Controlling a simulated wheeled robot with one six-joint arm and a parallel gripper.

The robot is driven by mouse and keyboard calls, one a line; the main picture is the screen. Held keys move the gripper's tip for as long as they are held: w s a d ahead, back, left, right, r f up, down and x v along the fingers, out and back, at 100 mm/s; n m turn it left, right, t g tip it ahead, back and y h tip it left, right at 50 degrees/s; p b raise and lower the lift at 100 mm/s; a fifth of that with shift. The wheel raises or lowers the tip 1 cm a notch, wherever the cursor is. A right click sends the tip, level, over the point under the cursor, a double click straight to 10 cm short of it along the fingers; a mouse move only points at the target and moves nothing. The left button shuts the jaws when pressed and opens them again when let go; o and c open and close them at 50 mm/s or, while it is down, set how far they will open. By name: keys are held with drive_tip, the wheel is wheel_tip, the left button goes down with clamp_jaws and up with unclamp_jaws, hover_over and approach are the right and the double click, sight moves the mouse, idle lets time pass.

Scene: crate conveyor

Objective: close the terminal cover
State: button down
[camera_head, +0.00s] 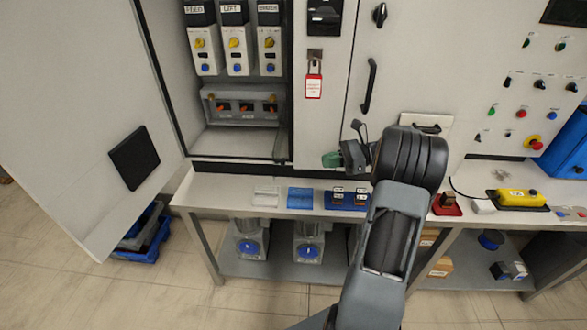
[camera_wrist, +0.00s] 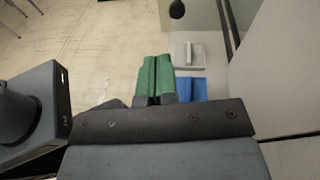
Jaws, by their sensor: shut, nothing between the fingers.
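The terminal box (camera_head: 242,106) sits low inside the open cabinet, a grey housing with several dark and orange terminals showing in its front. I cannot tell a separate cover from its housing, or how far it is open. My gripper (camera_head: 330,160) is to the right of the cabinet opening and lower than the terminal box, apart from it, in front of the panel above the bench. In the wrist view its green fingers (camera_wrist: 156,78) are together with nothing between them. The terminal box is not clear in the wrist view.
The cabinet door (camera_head: 85,120) stands wide open at the left. Three breakers (camera_head: 237,50) hang above the terminal box. A red-tagged padlock (camera_head: 314,85) hangs on the panel to its right.

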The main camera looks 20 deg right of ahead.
drive_tip(key=w+a+f+m+t+y, duration=0.1)
drive_tip(key=w+a+f, duration=0.1)
drive_tip(key=w+a, duration=0.4)
drive_tip(key=a, duration=0.2)
drive_tip(key=shift+a+m+t+b, duration=0.3)
drive_tip(key=shift+t, duration=0.1)
drive_tip(key=shift+w+a, duration=0.1)
drive_tip(key=shift+w, duration=0.05)
idle(0.4)
